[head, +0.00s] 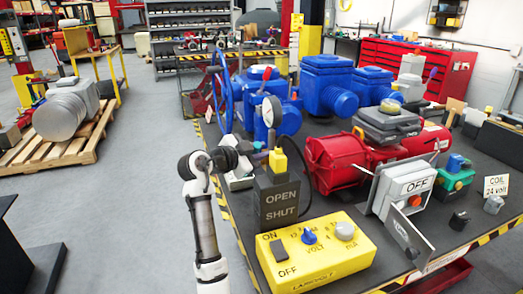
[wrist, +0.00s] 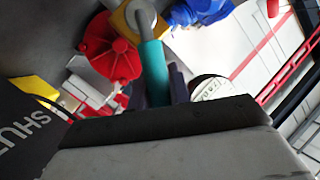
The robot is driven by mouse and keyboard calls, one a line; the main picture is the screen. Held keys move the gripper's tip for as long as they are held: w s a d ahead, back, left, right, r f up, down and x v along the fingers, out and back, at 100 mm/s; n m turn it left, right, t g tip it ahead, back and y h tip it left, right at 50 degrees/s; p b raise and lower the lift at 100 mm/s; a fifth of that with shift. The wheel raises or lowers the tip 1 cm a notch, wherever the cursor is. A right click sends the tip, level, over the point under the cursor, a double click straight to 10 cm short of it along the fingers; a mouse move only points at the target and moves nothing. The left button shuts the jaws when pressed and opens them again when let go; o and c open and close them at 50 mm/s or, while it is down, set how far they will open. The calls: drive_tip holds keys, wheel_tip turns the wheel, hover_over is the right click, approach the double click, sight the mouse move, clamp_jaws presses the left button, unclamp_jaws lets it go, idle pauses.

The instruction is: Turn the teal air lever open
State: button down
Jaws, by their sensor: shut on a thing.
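The teal air lever (wrist: 153,66) shows in the wrist view, running down from a grey bent end over a yellow square part (wrist: 124,22). My gripper (wrist: 160,95) is shut on its lower end; the dark wrist housing hides part of the grip. In the head view my arm reaches the far side of the dark OPEN/SHUT block (head: 282,207), and I cannot make out the lever or the fingertips there. The SHUT lettering also shows at the left of the wrist view (wrist: 25,125).
A yellow box with an ON/OFF switch (head: 315,255) stands at the bench's front. A round gauge (head: 271,111), a red actuator (head: 335,160) and blue actuators (head: 327,85) crowd the bench behind. Grey floor (head: 130,205) is open to the left.

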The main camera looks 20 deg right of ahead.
drive_tip(key=w+n+p, duration=0.1)
drive_tip(key=w+r+n+g+p, duration=0.1)
drive_tip(key=shift+r+n+y+p, duration=0.15)
drive_tip(key=shift+n+y+p, duration=0.15)
drive_tip(key=shift+p, duration=0.1)
drive_tip(key=shift+w+n+g+p, duration=0.75)
drive_tip(key=shift+n+g+p, duration=0.05)
drive_tip(key=shift+g+p, duration=0.15)
drive_tip(key=c, duration=1.3)
unclamp_jaws()
drive_tip(key=shift+a, duration=0.15)
drive_tip(key=b+v, duration=0.4)
drive_tip(key=v, duration=0.9)
drive_tip(key=shift+a+r, duration=0.15)
drive_tip(key=shift+r, duration=0.05)
drive_tip(key=shift+s, duration=0.1)
